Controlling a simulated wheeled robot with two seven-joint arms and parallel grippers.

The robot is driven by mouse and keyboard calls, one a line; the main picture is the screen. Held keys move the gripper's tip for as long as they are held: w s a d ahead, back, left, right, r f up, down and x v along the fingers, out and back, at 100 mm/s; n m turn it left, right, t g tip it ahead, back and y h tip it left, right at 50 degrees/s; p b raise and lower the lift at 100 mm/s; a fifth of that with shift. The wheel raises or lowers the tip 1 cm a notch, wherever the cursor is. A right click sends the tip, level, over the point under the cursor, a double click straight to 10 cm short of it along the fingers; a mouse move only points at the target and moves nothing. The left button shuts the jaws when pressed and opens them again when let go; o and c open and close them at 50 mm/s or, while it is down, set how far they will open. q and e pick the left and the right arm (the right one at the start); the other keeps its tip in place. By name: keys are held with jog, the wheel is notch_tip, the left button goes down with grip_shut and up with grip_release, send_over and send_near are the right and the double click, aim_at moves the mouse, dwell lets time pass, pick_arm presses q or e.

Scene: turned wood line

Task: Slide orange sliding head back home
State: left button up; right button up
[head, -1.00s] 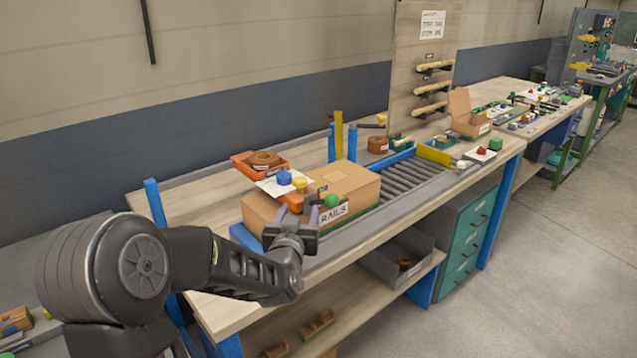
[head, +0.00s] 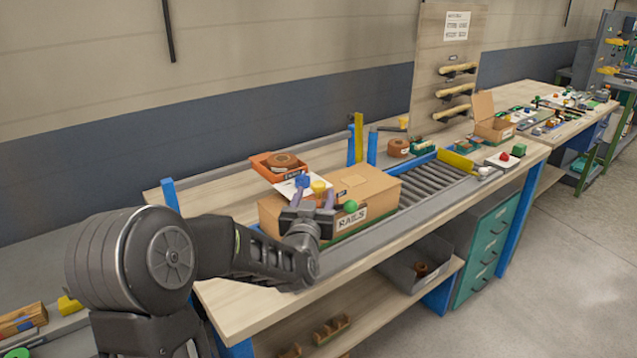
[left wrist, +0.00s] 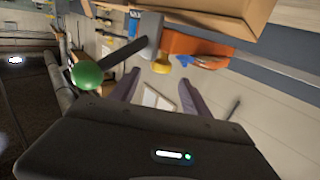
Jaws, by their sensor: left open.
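An orange body (left wrist: 205,46), which looks like the sliding head, shows in the left wrist view beside a grey block (left wrist: 150,28). A yellow knob (left wrist: 160,66) and a blue part (left wrist: 184,60) are close to it. In the head view the blue knob (head: 302,180) and yellow knob (head: 319,186) stand just behind my left gripper (head: 314,198), which hides most of what is under them. My left gripper is open with purple fingers, and nothing shows between them (left wrist: 158,84). A green ball (left wrist: 87,75) sits on a dark rod left of the fingers. My right gripper is out of view.
A cardboard box labelled RAILS (head: 375,188) stands close beside the left gripper. An orange tray (head: 262,168) with a brown coil lies behind. A roller conveyor (head: 435,183) runs to the right. Bare bench top (head: 235,305) shows at the front left.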

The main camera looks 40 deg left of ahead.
aim_at(317, 187)
pick_arm(q)
jog(key=p+x, duration=0.1)
jog(key=x, duration=0.5)
jog(key=shift+w+a+p, duration=0.2)
jog(key=shift+w+p, duration=0.05)
jog(key=shift+p, duration=0.05)
grip_shut()
dwell(1.1)
